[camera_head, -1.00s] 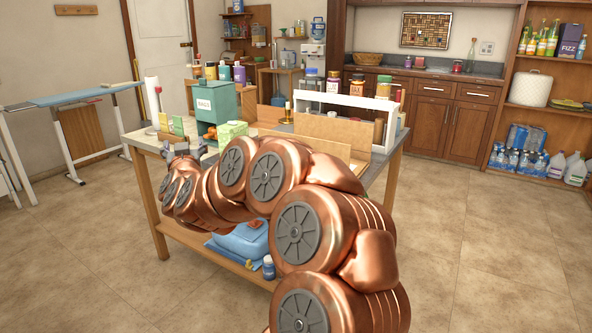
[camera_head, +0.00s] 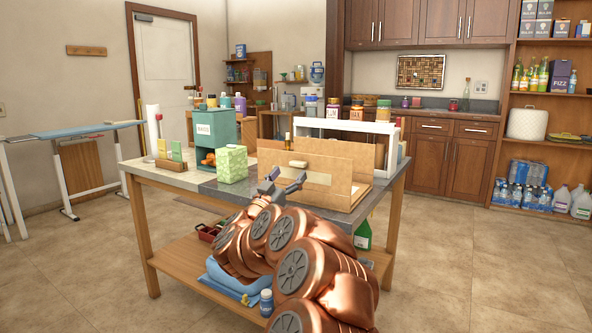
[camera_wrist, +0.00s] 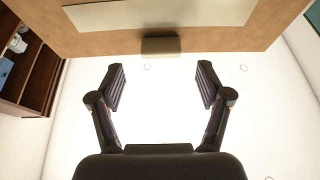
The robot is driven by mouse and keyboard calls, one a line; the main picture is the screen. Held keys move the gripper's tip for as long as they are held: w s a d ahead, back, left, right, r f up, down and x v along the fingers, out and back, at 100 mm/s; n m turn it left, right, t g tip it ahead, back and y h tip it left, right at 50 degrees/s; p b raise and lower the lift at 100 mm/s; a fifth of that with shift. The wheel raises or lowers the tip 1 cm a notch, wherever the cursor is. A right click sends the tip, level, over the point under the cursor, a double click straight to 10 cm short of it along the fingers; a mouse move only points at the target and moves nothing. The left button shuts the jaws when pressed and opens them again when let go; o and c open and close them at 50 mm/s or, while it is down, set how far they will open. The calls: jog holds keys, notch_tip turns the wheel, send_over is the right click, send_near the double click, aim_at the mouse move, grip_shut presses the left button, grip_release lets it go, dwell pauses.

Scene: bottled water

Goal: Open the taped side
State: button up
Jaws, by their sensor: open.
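A brown cardboard box (camera_head: 338,190) stands on the table's near right part, with upright panels. Its near panel carries a pale strip of tape (camera_head: 312,177) and a small beige tab (camera_head: 298,164). My gripper (camera_head: 284,179) is open and empty in front of this panel, just below the tab in the head view. In the wrist view the tape strip (camera_wrist: 165,12) crosses the cardboard (camera_wrist: 90,42) at the top. The tab (camera_wrist: 160,46) lies beyond my open fingers (camera_wrist: 160,85), centred between them and apart from them. The box's inside is mostly hidden.
A green patterned box (camera_head: 232,164) and a teal dispenser (camera_head: 212,130) stand left of the cardboard box. A white frame (camera_head: 385,135) stands behind it at the right. The table's front left top (camera_head: 180,178) has bare room.

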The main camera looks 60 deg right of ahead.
aim_at(296, 165)
jog(key=shift+b+x, duration=0.45)
jog(key=shift+x, duration=1.95)
jog(key=shift+w+f, duration=0.1)
jog(key=shift+c, duration=0.2)
grip_shut()
